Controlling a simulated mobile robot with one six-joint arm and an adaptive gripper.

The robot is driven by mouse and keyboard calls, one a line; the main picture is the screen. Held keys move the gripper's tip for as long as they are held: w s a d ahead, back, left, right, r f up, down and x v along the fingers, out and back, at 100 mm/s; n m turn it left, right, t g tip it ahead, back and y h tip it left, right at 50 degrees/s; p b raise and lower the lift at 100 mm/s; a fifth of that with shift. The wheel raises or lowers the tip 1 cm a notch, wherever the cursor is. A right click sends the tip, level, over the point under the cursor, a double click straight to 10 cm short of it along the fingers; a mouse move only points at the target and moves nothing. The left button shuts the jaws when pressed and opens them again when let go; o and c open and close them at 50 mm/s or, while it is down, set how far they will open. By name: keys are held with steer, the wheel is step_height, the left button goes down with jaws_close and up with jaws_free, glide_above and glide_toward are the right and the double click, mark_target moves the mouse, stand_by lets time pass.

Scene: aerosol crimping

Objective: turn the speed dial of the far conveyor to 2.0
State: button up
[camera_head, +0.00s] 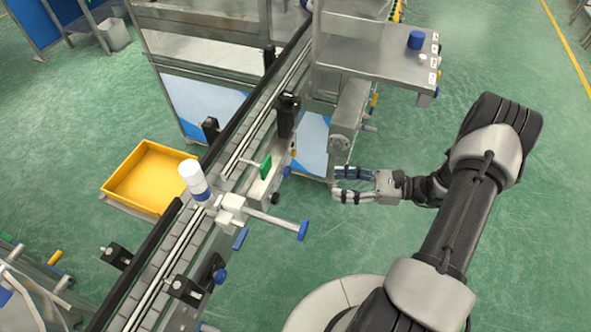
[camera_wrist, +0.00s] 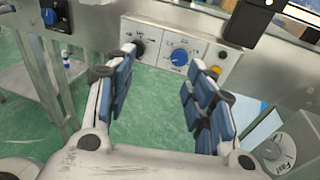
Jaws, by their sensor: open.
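In the wrist view a pale control panel (camera_wrist: 165,45) with printed scales is fixed to the conveyor's side. A round blue dial (camera_wrist: 180,57) with a light pointer mark sits on its right part, and a black knob (camera_wrist: 137,47) sits on its left part, partly behind a finger. The dial's scale numbers are too small to read. My gripper (camera_wrist: 164,60) is open and empty, with the blue dial showing between its fingers, farther off. In the head view my gripper (camera_head: 337,182) points left toward the conveyor (camera_head: 235,143), with a gap between them.
A crank handle (camera_head: 272,221) with a blue end juts out from the conveyor. A white bottle (camera_head: 191,173) and a yellow bin (camera_head: 150,176) are left. The floor right is clear.

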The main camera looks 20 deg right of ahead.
step_height(320, 180, down, 5)
steer(key=d+m+t, duration=0.3)
steer(key=t, duration=0.1)
steer(key=b, duration=0.3)
glide_toward(289, 174)
steer(key=shift+m, duration=0.3)
steer(key=x, duration=0.8)
steer(key=shift+w+a+f, duration=0.1)
steer(key=shift+w+a, duration=0.05)
steer(key=shift+w, duration=0.2)
steer(key=c, duration=1.1)
